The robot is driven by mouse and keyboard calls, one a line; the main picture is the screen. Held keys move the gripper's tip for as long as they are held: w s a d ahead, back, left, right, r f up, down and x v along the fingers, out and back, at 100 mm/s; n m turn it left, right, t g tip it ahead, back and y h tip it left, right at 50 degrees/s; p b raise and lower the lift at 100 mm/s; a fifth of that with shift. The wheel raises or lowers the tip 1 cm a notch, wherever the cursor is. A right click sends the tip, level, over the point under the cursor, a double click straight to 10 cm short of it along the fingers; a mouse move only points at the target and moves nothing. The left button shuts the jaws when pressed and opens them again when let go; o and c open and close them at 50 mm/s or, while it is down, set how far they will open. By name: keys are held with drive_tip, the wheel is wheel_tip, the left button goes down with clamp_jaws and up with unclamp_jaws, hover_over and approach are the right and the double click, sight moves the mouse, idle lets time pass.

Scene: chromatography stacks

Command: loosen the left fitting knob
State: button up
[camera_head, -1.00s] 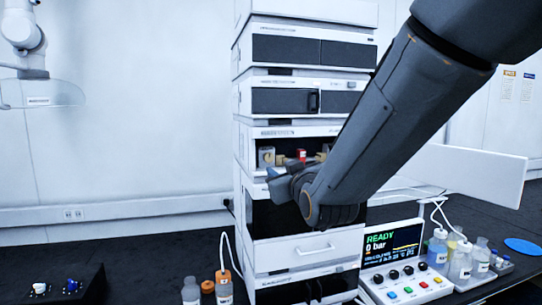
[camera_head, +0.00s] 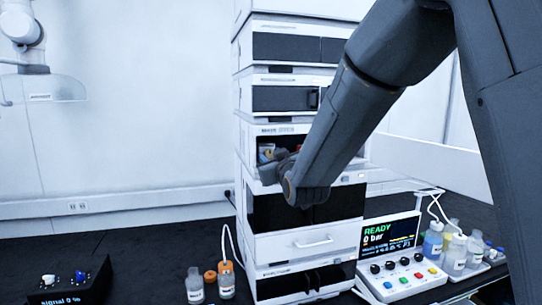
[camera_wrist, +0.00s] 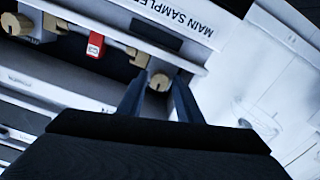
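In the wrist view my gripper (camera_wrist: 160,88) is open. A small round tan knob (camera_wrist: 160,82) shows between its fingertips, with no finger seen closed on it; whether the tips reach around it I cannot tell. A second tan knob (camera_wrist: 14,24) is at the upper left, on a pale block. A red tag (camera_wrist: 96,45) hangs between the two knobs. The head view does not settle which knob is the left one. There my gripper (camera_head: 268,174) is at the left part of the sampler's open bay, and my wrist hides much of the bay.
The white instrument stack (camera_head: 262,215) stands on the dark bench. A white open panel (camera_head: 425,160) projects to its right. A control box (camera_head: 390,235) with a READY screen and several bottles (camera_head: 455,250) stand at lower right. Two bottles (camera_head: 195,288) (camera_head: 226,282) stand at lower left.

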drive_tip(key=shift+c, duration=0.3)
drive_tip(key=c, duration=0.7)
drive_tip(key=n+b, duration=0.4)
drive_tip(key=shift+f+n, duration=0.1)
drive_tip(key=shift+n, duration=0.3)
drive_tip(key=n+b, duration=0.3)
drive_tip(key=n, duration=0.2)
drive_tip(key=shift+b, duration=0.35)
drive_tip(key=n+b, duration=0.2)
drive_tip(key=n, duration=0.5)
drive_tip(key=shift+b, duration=0.3)
drive_tip(key=n+b, duration=0.1)
drive_tip(key=n, duration=0.5)
drive_tip(key=shift+n, duration=0.3)
